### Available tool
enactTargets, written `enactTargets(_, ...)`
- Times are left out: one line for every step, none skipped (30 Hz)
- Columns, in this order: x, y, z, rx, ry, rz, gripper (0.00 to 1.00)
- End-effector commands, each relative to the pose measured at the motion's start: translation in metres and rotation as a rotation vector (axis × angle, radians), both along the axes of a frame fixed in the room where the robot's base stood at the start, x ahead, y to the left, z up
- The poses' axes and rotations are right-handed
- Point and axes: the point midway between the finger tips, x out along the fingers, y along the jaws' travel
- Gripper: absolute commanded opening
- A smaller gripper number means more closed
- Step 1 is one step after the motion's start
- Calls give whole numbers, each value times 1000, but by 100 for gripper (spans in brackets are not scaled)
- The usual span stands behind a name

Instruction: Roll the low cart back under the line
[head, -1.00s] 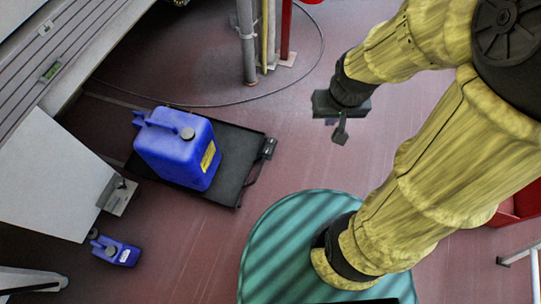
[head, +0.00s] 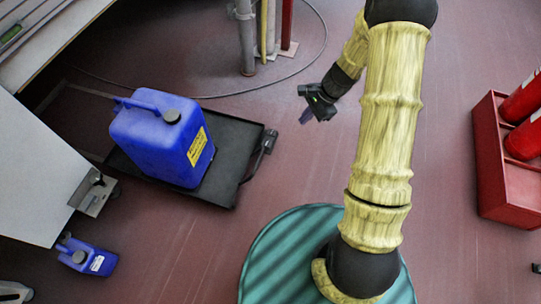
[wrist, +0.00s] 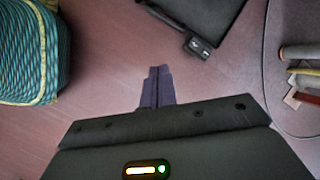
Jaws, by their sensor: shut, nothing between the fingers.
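The low cart (head: 236,172) is a flat black tray on the floor at the left of the head view, with a small handle (head: 266,145) at its right side. A large blue jerrycan (head: 150,150) with a yellow label stands on it. The raised line (head: 40,60) is at the upper left. My gripper (head: 306,117) is shut and empty, above the floor to the right of the cart, apart from the handle. In the wrist view the shut fingers (wrist: 157,87) point toward the floor, and the cart's corner (wrist: 205,12) with its handle (wrist: 197,46) shows at the top.
A small blue container (head: 87,257) stands on the floor near a white panel (head: 45,170). Grey, yellow and red posts (head: 246,40) rise at the back. A cable curves across the floor behind the cart. A red box with extinguishers (head: 495,165) stands at the right.

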Motion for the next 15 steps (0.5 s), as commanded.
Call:
enactTargets(8,0,-44,32,32,-64,0)
enactTargets(13,1,-60,52,49,-103,0)
enactTargets(19,3,-82,80,74,-155,0)
enactTargets(24,3,-99,99,90,-194,0)
enactTargets(28,4,-114,120,107,-233,0)
enactTargets(33,5,-133,146,128,-281,0)
enactTargets(37,6,-146,163,142,-314,0)
enactTargets(41,6,-157,180,155,-344,0)
enactTargets(44,7,-169,198,169,-377,0)
enactTargets(46,7,-177,210,179,-401,0)
enactTargets(48,7,-183,220,186,-418,0)
enactTargets(50,8,-188,231,193,-437,0)
enactTargets(51,8,-190,235,196,-446,0)
enactTargets(52,8,-191,239,199,-452,0)
enactTargets(52,8,-192,242,201,-457,0)
